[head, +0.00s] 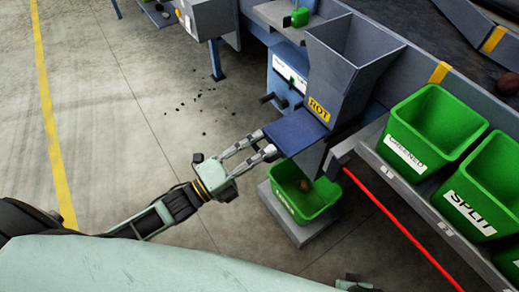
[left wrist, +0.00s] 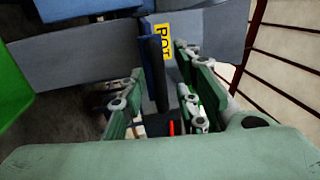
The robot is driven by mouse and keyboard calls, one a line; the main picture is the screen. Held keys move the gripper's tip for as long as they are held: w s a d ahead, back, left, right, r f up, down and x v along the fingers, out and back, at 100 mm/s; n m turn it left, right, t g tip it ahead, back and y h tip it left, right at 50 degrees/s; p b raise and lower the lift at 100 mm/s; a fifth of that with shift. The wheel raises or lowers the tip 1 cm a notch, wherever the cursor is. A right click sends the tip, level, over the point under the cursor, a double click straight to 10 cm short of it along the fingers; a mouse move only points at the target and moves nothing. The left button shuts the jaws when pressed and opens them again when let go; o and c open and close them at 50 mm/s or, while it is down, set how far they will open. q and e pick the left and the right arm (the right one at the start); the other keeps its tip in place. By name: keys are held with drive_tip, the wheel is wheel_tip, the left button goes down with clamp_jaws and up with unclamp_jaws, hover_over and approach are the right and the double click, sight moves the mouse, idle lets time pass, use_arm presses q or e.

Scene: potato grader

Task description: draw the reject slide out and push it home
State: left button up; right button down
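The reject slide (head: 297,132) is a flat blue plate at the front of a grey hopper (head: 350,62) with a yellow ROT label (head: 319,109). In the left wrist view the slide (left wrist: 154,70) shows edge-on as a thin dark blue strip. My left gripper (head: 262,146) is at the slide's near left edge. In the wrist view its fingers (left wrist: 158,105) stand apart on either side of the strip, with a gap at the right; contact is not clear. My right gripper's fingers are out of view.
A green bin (head: 302,212) with a potato stands on a low grey platform below the hopper. Green bins labelled GREENED (head: 437,100) and SPLIT (head: 500,175) sit on a shelf at right, with a red rail (head: 400,228) in front. Floor at left is open, with dark crumbs.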

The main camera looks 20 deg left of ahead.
sight(292, 134)
use_arm(q)
clamp_jaws()
idle(0.5)
